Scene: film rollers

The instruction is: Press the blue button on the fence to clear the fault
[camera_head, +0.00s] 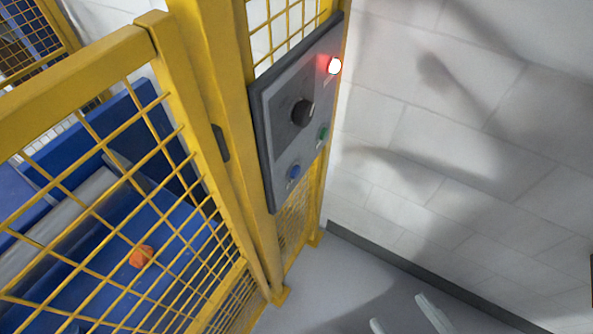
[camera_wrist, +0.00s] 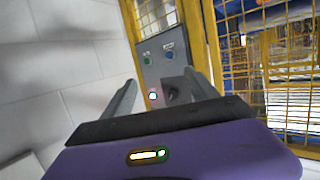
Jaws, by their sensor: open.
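The blue button (camera_head: 295,171) is on the lower left of the grey control panel (camera_head: 290,80), which is fixed to the yellow fence post. In the wrist view the panel appears upside down, with the blue button (camera_wrist: 169,54) beyond my fingers. My gripper (camera_head: 405,313) shows only as two pale fingertips at the bottom of the head view, apart from the panel. In the wrist view my gripper (camera_wrist: 160,82) is open and empty, its fingers spread on either side of the panel's lamp and knob.
The panel also carries a lit red lamp (camera_head: 334,65), a black knob (camera_head: 303,112) and a green button (camera_head: 323,132). Yellow mesh fence (camera_head: 160,100) stands at left, with blue machinery and an orange object (camera_head: 141,256) behind it. A white block wall (camera_head: 450,130) is at right.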

